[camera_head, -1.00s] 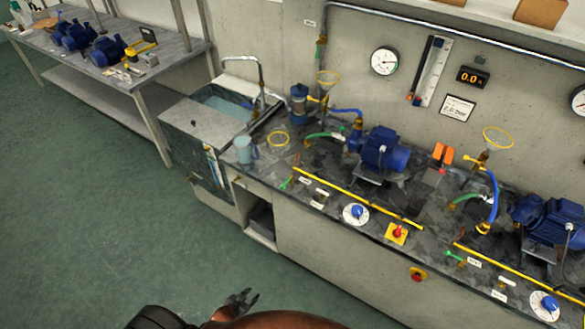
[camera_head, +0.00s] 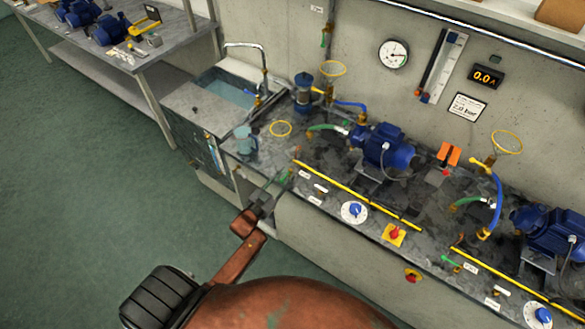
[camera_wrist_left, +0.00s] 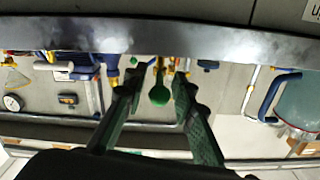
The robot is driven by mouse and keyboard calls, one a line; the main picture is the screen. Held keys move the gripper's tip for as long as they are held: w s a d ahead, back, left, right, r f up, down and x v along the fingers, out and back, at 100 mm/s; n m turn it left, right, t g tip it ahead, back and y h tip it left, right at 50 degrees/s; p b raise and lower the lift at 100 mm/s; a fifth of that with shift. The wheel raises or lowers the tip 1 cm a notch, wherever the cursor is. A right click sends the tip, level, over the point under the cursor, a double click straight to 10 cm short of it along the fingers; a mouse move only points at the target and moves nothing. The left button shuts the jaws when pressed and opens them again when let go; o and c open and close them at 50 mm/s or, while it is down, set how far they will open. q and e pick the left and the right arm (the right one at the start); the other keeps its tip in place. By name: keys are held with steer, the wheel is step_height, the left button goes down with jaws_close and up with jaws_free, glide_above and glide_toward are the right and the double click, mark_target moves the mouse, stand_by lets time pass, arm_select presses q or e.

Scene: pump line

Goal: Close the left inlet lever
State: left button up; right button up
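The left inlet lever is a small green handle (camera_head: 290,173) near the front edge of the left bench section. My left gripper (camera_head: 278,185) reaches up to it from the lower left and partly covers it in the head view. In the left wrist view the green lever (camera_wrist_left: 159,93) lies between the two dark fingers (camera_wrist_left: 158,88), with a gap on both sides. The fingers are apart, and I see no contact. The right gripper is not in view.
A yellow rail (camera_head: 350,191) runs along the bench to the right of the lever. A white-and-blue dial (camera_head: 354,211) and a red knob on a yellow plate (camera_head: 394,235) sit near the front edge. A blue pump (camera_head: 384,148) stands behind, and a jug (camera_head: 245,140) stands left.

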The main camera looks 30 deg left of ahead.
arm_select(q)
steer(key=w, duration=0.5)
steer(key=shift+d+f, duration=0.15)
steer(key=shift+d, duration=0.1)
jaws_close()
stand_by(0.5)
